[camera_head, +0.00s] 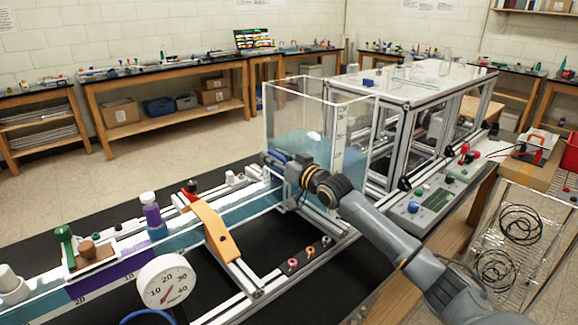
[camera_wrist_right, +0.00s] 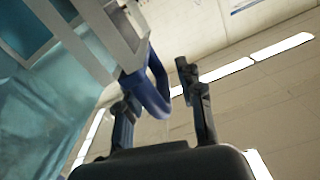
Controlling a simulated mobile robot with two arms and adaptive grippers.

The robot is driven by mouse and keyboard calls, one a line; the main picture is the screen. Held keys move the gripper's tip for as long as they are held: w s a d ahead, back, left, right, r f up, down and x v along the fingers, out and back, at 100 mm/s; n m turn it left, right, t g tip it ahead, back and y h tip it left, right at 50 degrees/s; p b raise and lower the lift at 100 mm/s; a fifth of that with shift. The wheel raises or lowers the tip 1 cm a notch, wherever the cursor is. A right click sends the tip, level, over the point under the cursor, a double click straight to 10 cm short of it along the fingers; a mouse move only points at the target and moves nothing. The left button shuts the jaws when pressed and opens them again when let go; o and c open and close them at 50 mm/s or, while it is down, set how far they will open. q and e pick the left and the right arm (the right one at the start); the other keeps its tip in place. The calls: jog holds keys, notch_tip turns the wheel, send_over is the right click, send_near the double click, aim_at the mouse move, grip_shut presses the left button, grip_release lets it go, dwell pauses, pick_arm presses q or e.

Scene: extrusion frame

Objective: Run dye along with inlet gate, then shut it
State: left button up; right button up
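My right gripper (camera_head: 280,162) reaches the channel end of the clear water tank (camera_head: 350,118). In the right wrist view its two fingers (camera_wrist_right: 163,85) stand apart. A blue loop handle (camera_wrist_right: 158,92) on a pale upright plate (camera_wrist_right: 105,45) lies beside the left finger, with a gap to the right finger; whether they touch is unclear. I take this as the inlet gate; the arm largely hides it in the head view. A purple-filled bottle (camera_head: 152,213) stands upright at the channel. A purple band (camera_head: 115,260) shows along the blue-green channel. My left gripper is out of view.
An orange bridge piece (camera_head: 215,232) spans the frame near the channel. A white dial (camera_head: 167,281) stands in front. A control panel (camera_head: 434,203) lies right of my right arm. Open floor lies behind.

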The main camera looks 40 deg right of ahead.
jog(key=s, duration=1.1)
jog(key=shift+d, duration=0.45)
